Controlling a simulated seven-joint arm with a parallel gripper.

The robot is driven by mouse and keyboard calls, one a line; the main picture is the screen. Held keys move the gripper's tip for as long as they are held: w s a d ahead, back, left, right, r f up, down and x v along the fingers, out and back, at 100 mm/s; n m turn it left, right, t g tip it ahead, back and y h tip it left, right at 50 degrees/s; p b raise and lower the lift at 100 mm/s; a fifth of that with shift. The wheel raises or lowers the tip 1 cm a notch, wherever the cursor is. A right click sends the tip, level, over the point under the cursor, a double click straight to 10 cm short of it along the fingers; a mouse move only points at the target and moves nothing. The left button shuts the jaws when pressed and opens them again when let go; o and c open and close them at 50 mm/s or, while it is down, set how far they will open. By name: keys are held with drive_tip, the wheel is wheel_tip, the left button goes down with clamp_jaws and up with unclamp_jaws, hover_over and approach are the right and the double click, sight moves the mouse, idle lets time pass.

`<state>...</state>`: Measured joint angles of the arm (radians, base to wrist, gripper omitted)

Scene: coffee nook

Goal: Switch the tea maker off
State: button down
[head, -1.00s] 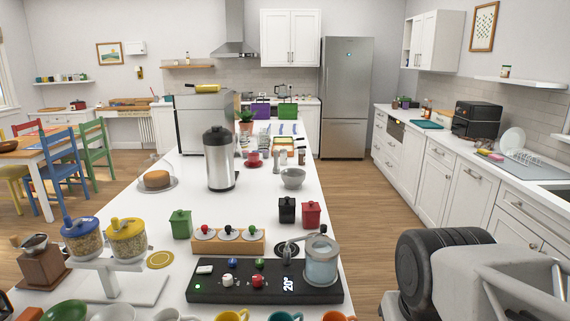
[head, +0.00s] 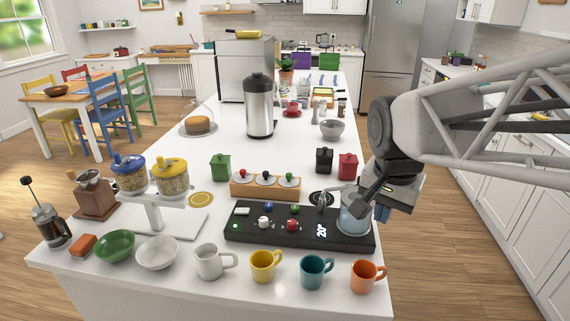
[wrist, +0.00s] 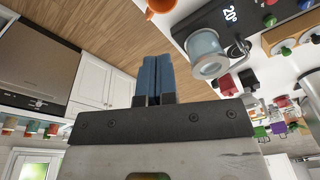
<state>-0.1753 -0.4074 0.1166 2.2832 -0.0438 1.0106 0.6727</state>
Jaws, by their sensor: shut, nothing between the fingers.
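The tea maker (head: 270,238) is a black slab on the white counter. It carries a white rocker switch (head: 242,211), a lit green light (head: 235,226), several coloured knobs and a lit "20°" display (head: 321,231). A glass pot (head: 354,222) stands at its right end, partly hidden by my gripper (head: 381,213). The slab (wrist: 222,25) and pot (wrist: 205,47) also show in the wrist view, upper right. My gripper's blue fingers (wrist: 156,78) are shut and empty. They are right of the pot, far from the switch; contact with the pot cannot be told.
Several mugs, including an orange one (head: 364,276), line the front edge. A wooden rack (head: 265,188) with coloured knobs stands behind the tea maker, beside black (head: 324,161) and red (head: 348,166) canisters. A white scale-like stand (head: 160,220) with jars is at left.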

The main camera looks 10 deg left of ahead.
drive_tip(key=w+a+m, duration=0.3)
drive_tip(key=w+a, duration=0.4)
drive_tip(key=w, duration=0.1)
drive_tip(key=m+g+h, duration=0.1)
drive_tip(key=m+g, duration=0.1)
drive_tip(key=m, duration=0.8)
hover_over(245, 209)
drive_tip(key=a, duration=0.2)
wheel_tip(245, 209, down, 5)
drive_tip(key=shift+a, duration=0.2)
drive_tip(key=f, duration=0.4)
drive_tip(key=d+f, duration=0.1)
drive_tip(key=f, duration=0.4)
drive_tip(key=d+f, duration=0.1)
drive_tip(key=f, duration=0.3)
drive_tip(key=shift+f, duration=0.35)
